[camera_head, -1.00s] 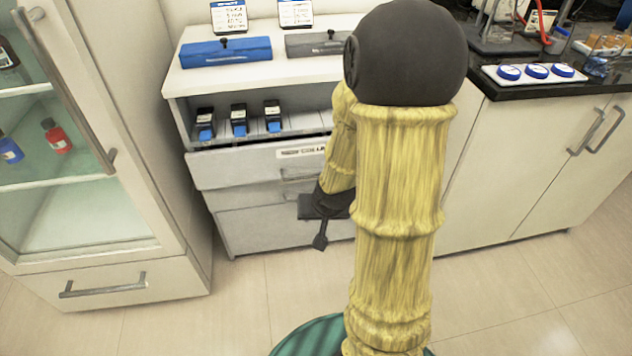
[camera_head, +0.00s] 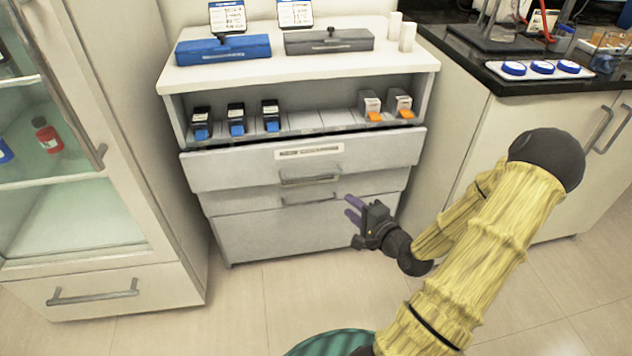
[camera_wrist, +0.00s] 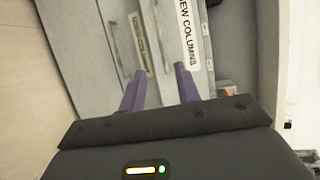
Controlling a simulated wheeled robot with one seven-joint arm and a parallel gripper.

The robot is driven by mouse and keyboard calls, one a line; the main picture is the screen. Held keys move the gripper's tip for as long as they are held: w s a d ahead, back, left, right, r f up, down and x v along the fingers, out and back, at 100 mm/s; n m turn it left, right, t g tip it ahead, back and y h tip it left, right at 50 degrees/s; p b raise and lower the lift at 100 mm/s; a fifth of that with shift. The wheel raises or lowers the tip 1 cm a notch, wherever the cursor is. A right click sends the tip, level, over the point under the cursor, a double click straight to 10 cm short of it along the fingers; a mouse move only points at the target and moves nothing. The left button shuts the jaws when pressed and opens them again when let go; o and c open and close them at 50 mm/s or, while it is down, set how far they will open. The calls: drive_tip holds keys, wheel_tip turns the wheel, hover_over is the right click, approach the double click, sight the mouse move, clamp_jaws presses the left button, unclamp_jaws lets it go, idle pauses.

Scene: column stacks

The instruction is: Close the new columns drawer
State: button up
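The new columns drawer (camera_head: 235,170) is the wide top drawer of the white cabinet. Its front stands out from the cabinet, with a dark gap behind its top edge, so it is partly open. Its label reads "NEW COLUMNS" in the wrist view (camera_wrist: 190,35). A grey bar handle (camera_head: 309,181) sits below the label. My gripper (camera_head: 349,208) is in front of the lower drawers, below and right of that handle, apart from it. Its two purple fingers point toward the cabinet. In the wrist view my gripper (camera_wrist: 160,78) has its fingers spread with nothing between them.
A lower drawer (camera_head: 230,202) looks flush under the top one. Ink-like cartridges (camera_head: 237,120) stand on the open shelf above. A blue case (camera_head: 223,50) and a grey case (camera_head: 328,41) lie on top. A fridge-like glass cabinet (camera_head: 120,285) stands left; floor in front is clear.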

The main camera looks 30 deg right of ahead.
drive_tip(key=b+x, duration=0.5)
drive_tip(key=x, duration=1.2)
drive_tip(key=shift+w, duration=0.2)
drive_tip(key=shift+f, duration=0.1)
drive_tip(key=shift+c, duration=0.2)
clamp_jaws()
